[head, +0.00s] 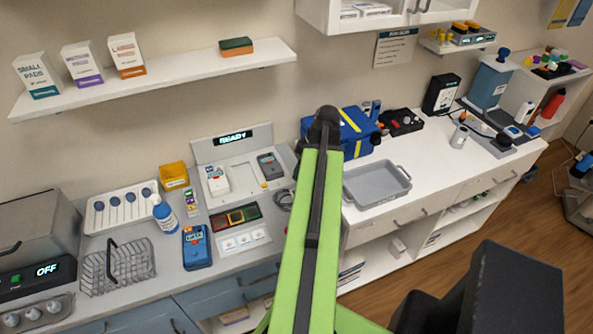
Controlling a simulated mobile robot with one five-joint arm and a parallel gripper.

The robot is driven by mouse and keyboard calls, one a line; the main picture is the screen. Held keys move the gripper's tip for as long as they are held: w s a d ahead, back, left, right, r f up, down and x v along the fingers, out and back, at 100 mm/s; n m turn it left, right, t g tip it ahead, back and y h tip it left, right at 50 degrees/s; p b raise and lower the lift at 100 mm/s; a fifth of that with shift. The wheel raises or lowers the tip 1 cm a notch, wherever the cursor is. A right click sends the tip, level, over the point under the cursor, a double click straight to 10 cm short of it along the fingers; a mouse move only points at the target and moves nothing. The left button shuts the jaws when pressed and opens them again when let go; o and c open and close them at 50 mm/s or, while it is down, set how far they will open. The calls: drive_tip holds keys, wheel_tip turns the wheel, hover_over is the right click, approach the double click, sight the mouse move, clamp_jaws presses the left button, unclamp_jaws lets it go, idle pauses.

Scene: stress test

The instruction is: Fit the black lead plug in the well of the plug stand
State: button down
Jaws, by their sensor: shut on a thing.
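My green arm (315,240) rises through the middle of the head view to a dark joint (324,128) over the counter. My gripper does not show; the arm hides what lies behind it. I cannot make out the black lead plug. A dark coiled cable (284,200) lies on the counter just left of my arm, partly covered by it. I cannot tell for sure which thing is the plug stand. A low black unit (403,122) with a red part stands at the back of the counter, right of a blue bag (354,128).
A grey tray (378,186) lies right of my arm. Left are a READY station (232,142), a blue meter (196,247), a spray bottle (165,216) and a wire basket (117,266). A black speaker-like box (440,92) stands at the back right. Wall shelves hang above.

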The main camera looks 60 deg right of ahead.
drive_tip(key=shift+w+a, duration=0.1)
drive_tip(key=shift+w, duration=0.25)
drive_tip(key=shift+f, duration=0.1)
drive_tip(key=shift+f, duration=0.15)
drive_tip(key=shift+f+b, duration=2.35)
drive_tip(key=shift+b, duration=0.2)
drive_tip(key=shift+f+b, duration=1.15)
drive_tip(key=c, duration=1.7)
unclamp_jaws()
drive_tip(key=shift+r, duration=0.1)
